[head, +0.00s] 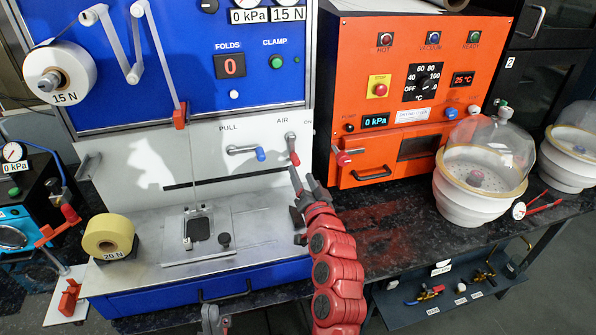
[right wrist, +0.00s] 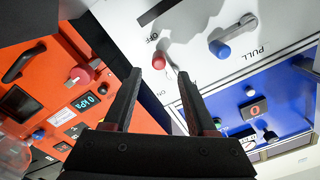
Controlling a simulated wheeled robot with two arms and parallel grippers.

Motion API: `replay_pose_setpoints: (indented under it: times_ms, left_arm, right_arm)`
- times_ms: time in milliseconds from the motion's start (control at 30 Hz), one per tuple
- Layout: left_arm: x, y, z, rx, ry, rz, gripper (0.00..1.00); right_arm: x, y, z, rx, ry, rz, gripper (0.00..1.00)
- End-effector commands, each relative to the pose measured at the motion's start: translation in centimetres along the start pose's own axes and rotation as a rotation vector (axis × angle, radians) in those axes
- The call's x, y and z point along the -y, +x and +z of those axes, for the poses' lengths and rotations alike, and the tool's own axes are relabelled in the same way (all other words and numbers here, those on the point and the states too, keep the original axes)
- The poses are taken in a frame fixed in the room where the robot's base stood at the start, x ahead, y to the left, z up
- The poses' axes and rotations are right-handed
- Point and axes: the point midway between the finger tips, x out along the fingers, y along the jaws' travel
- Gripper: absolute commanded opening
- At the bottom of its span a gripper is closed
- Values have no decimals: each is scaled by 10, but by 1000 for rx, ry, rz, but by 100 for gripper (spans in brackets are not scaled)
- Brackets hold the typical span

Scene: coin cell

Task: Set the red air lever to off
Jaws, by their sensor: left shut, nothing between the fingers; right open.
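The red air lever (head: 294,158) is on the white panel of the blue machine, below the AIR label. Its red end hangs down in the head view. In the right wrist view its red knob (right wrist: 158,61) shows between the OFF and ON labels, just past the opening between my fingertips. My right gripper (head: 301,182) is open just below the lever; its two fingers (right wrist: 159,73) are apart with nothing clearly held. Whether a finger touches the lever I cannot tell. My left gripper (head: 214,320) is shut and empty at the bottom edge, before the blue machine.
A blue-tipped PULL lever (head: 260,154) sits left of the air lever and also shows in the right wrist view (right wrist: 222,51). The orange oven (head: 350,100) stands close on the right, with a red-ended handle (head: 343,158) facing my right gripper. A yellow roll (head: 108,236) stands left.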

Motion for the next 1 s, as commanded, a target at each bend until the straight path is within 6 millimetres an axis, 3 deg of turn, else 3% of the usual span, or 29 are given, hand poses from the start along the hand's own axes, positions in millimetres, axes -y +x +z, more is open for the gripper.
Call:
replay_pose_setpoints:
  times_ms: [300, 500, 1000]
  left_arm:
    - [-1, -14, 2, 0, 0, 0, 0]
    - [-1, -18, 3, 0, 0, 0, 0]
    - [-1, -18, 3, 0, 0, 0, 0]
  right_arm:
    - [-2, -57, 2, 0, 1, 1, 57]
    - [-1, -83, 2, 3, 0, 1, 57]
    - [-1, -93, 0, 2, 0, 2, 57]
